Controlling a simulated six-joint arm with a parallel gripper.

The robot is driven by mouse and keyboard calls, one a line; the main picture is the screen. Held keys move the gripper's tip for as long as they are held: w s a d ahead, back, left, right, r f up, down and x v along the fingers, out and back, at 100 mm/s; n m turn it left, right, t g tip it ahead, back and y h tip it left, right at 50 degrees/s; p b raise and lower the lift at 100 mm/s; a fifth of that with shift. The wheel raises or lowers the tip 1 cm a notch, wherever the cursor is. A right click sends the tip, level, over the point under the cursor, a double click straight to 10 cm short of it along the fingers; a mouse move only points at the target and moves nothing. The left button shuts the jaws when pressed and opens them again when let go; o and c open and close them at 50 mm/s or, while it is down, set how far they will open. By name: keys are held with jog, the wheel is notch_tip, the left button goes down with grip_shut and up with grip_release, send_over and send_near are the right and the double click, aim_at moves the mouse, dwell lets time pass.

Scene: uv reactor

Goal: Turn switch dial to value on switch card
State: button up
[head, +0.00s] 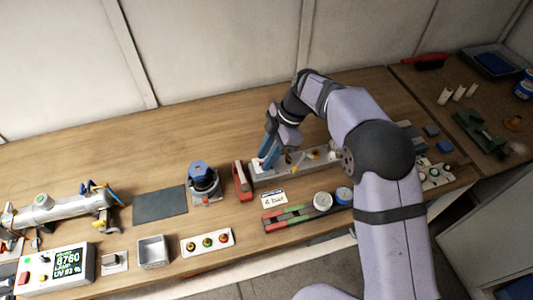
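My gripper (267,157), with blue fingers, points down at the left end of a long grey block (318,167) right of the table's middle. I cannot tell whether the fingers are open or shut, or whether they touch anything. The block carries small yellow and dark fittings, partly hidden by my arm. A white card (273,199) with handwriting that seems to read "4 bar" lies in front of the block. No dial can be made out clearly; a small plate with a knob (115,261) sits at the front left.
A red-and-grey block (242,181) stands just left of my gripper. A blue-topped device (202,182) and a dark mat (160,204) are further left. A red-and-green rack (287,219) and a three-button panel (207,242) lie in front. The back of the table is clear.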

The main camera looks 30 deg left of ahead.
grip_shut()
